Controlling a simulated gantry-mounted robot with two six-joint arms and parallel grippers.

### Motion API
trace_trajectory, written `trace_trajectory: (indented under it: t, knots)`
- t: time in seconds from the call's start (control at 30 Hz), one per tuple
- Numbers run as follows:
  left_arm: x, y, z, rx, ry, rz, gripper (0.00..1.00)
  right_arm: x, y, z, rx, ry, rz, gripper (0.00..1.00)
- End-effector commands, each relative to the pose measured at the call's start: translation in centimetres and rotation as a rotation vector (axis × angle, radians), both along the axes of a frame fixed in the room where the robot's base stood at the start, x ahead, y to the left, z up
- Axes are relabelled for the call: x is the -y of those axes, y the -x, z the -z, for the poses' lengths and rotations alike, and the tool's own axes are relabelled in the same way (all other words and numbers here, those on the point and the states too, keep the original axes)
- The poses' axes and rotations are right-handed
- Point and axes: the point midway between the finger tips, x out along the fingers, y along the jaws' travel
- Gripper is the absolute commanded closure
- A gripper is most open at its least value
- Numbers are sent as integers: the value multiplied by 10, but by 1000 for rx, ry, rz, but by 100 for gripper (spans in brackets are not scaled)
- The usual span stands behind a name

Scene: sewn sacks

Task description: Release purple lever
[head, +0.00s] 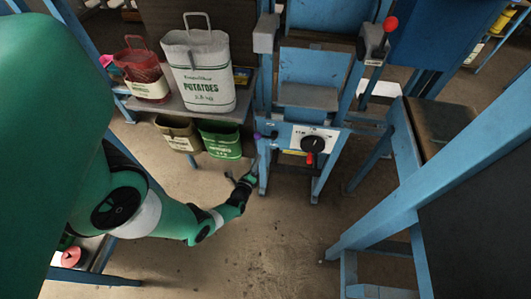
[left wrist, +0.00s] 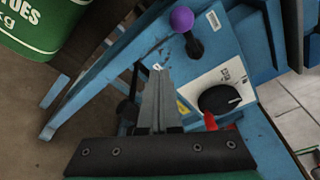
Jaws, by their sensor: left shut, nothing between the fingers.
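The purple lever is a short stalk with a round purple knob (left wrist: 182,19) on the blue machine's front panel in the left wrist view. In the head view it is a small purple spot (head: 257,136) left of the white dial plate. My left gripper (left wrist: 158,72) is shut and empty, its fingertips below and left of the knob and apart from it. In the head view my left gripper (head: 250,176) is low in front of the machine's left leg. My right gripper is not in view.
The blue machine (head: 315,95) carries a black dial (head: 314,144), a red lever (head: 309,159) below it and a red-knobbed lever (head: 390,24) at upper right. Sacks, including a white potato sack (head: 203,75), stand on shelves at left. The floor in front is clear.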

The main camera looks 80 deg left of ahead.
Motion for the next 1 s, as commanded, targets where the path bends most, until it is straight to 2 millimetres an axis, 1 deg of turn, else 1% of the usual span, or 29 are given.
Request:
trace_trajectory:
  t: [0.03, 0.1, 0.2, 0.33, 0.47, 1.0]
  knots:
    - [13, 2, -11, -2, 2, 6, 100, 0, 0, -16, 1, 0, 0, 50]
    - [28, 7, -14, -1, 2, 6, 100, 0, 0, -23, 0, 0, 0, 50]
    - [45, 13, -16, -3, 1, 5, 100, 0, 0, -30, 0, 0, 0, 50]
    - [60, 17, -17, -1, 0, 5, 100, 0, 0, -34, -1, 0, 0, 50]
    - [65, 19, -17, -2, -1, 2, 100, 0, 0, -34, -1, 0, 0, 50]
    - [64, 19, -16, -1, -1, 1, 100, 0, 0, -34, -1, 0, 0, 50]
